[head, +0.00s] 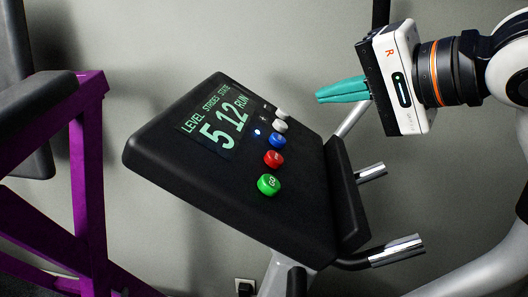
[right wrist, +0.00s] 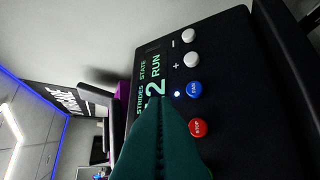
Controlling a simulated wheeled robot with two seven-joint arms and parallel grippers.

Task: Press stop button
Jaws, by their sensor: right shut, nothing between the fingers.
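The red stop button (head: 273,158) sits on the black console (head: 190,170), between a blue button (head: 277,140) and a green GO button (head: 269,184). In the right wrist view the red button (right wrist: 198,128) reads STOP, beside the gripper's fingers. The screen (head: 216,122) shows level 5, strides 12, state RUN. My right gripper (head: 320,97) has teal fingers, shut and empty, pointing left above the console's right side, apart from the buttons. In the right wrist view the fingers (right wrist: 160,110) cover part of the screen and most of the green button. My left gripper is not in view.
Two white buttons (head: 281,120) lie above the blue FAN button (right wrist: 194,89). Handlebars with chrome ends (head: 396,250) stick out on the console's right. A purple frame (head: 88,180) with black pads stands at left. A grey wall is behind.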

